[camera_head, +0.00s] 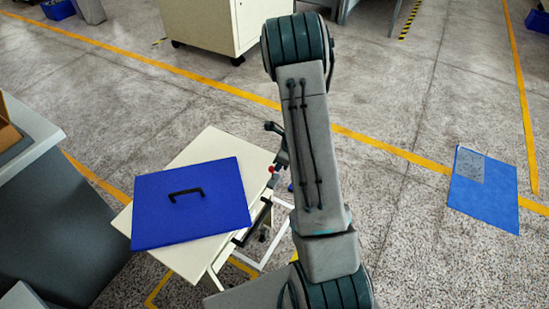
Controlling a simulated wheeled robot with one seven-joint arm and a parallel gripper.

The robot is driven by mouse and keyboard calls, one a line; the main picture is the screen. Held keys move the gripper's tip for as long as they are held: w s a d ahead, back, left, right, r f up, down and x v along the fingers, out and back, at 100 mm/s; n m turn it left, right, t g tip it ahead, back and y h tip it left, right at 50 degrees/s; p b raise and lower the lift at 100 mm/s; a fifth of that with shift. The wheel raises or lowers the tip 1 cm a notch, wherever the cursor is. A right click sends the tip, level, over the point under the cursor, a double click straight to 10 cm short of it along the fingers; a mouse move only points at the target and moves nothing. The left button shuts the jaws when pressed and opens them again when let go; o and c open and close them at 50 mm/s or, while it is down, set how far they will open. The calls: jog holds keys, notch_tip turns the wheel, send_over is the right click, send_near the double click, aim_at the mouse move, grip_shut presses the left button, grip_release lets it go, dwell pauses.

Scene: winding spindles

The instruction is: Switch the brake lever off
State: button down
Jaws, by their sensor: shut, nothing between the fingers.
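A small red knob (271,169) shows at the right edge of the white table, just left of my arm. It may be the end of the brake lever, but it is too small to tell, and I cannot tell how the lever is set. Dark grey and black parts (274,128) stick out beside my arm above the knob; I cannot tell what they belong to. My upper arm and elbow fill the middle of the view and hide what lies behind them. I cannot make out my gripper or its fingers.
A blue lid with a black handle (186,215) lies on the white table (215,149). A beige cabinet (208,25) stands at the back. A dark grey unit (60,215) is at the left. A blue sheet (490,200) lies on open floor at the right.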

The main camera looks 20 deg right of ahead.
jog(key=shift+w+a+r+g+p, duration=0.15)
jog(key=shift+w+r+g+p, duration=0.15)
jog(key=shift+p, duration=0.1)
jog(key=shift+f+b, duration=0.35)
jog(key=shift+b, duration=0.1)
jog(key=shift+s+r+p, duration=0.1)
jog(key=shift+r+p, duration=0.55)
jog(key=shift+r, duration=0.25)
jog(key=p+v, duration=0.2)
jog(key=v, duration=1.1)
